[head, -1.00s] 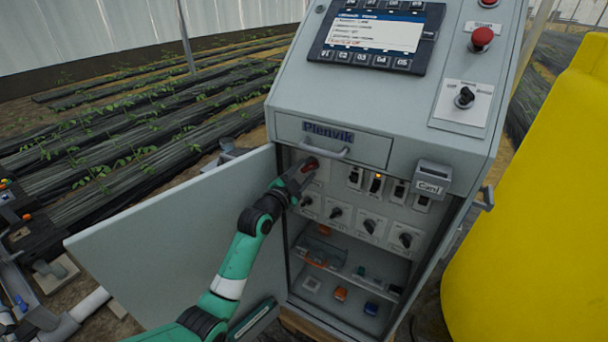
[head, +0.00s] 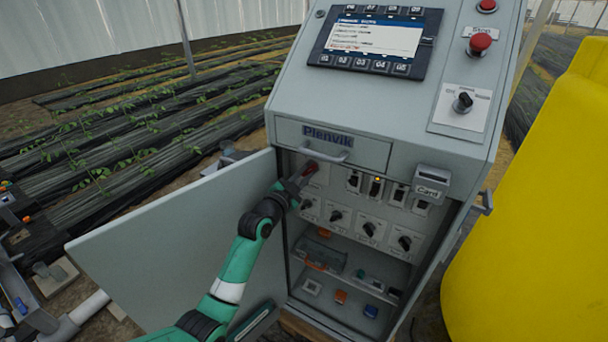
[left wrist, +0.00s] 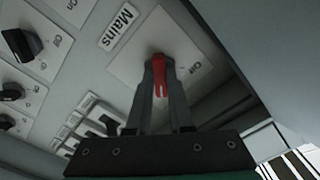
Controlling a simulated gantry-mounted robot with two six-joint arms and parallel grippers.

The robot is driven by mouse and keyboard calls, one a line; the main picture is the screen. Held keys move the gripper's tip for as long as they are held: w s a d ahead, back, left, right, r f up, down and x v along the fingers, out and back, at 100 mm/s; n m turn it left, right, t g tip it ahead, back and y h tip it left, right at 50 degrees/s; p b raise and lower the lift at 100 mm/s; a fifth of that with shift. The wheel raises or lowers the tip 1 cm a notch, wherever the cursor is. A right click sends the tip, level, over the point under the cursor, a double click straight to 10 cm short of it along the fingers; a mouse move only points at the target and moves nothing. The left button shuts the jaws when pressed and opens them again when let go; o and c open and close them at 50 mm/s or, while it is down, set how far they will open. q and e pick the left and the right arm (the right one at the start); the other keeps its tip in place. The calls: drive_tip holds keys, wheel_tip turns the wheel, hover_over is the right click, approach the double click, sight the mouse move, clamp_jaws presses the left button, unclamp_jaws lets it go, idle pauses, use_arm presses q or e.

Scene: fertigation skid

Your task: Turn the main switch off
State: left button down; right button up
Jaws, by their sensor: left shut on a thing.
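The main switch has a red handle (left wrist: 158,66) on a pale square plate (left wrist: 190,50), with a "Mains" label (left wrist: 118,27) beside it and "Off" printed on the plate. In the head view the red handle (head: 311,168) is at the upper left of the open cabinet, just under the drawer. My left gripper (head: 304,173) reaches in over the open door and is shut on the red handle. In the left wrist view its two fingers (left wrist: 161,80) stand on either side of the handle. The fingers hide part of it. My right gripper is not in view.
The open cabinet door (head: 180,235) stands to the left of my arm. A shelf (head: 345,275) with small items is below. A yellow tank (head: 545,200) stands at the right.

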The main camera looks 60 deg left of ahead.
use_arm(q)
drive_tip(key=n+p, duration=0.2)
drive_tip(key=n, duration=0.2)
drive_tip(key=shift+r, duration=0.1)
drive_tip(key=n+p, duration=0.2)
drive_tip(key=n, duration=0.2)
drive_tip(key=shift+n+p, duration=0.3)
drive_tip(key=n+p, duration=0.2)
drive_tip(key=n, duration=0.2)
drive_tip(key=shift+d, duration=0.1)
drive_tip(key=shift+n+p, duration=0.75)
drive_tip(key=shift+n, duration=1.55)
drive_tip(key=c, duration=0.8)
unclamp_jaws()
